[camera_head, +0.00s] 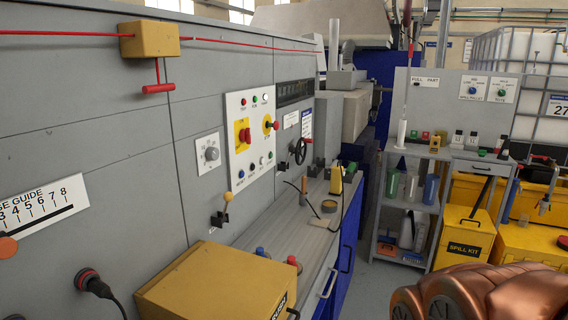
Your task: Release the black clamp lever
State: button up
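I cannot tell for sure which part is the black clamp lever. Small black clamp-like parts (316,169) stand at the far end of the grey worktop, beside an upright yellow piece (336,180). A short lever with a yellow ball knob (227,197) sits on a black bracket (219,219) on the machine's grey front. A black handwheel (299,150) is mounted farther along that front. My gripper's fingers do not show. A copper-coloured ribbed body (490,293) fills the lower right corner, and I cannot tell whether it is part of my arm.
A yellow-brown box (215,285) stands in the near foreground at the worktop's near end. A tool with a wooden handle (303,190) and a tape roll (328,206) lie on the worktop. A grey shelf rack (407,210) and yellow spill kit bin (463,238) stand at right.

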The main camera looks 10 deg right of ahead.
aim_at(291, 148)
jog(key=k, duration=0.65)
jog(key=z, duration=0.3)
jog(key=i, duration=1.65)
jog(key=u, duration=0.5)
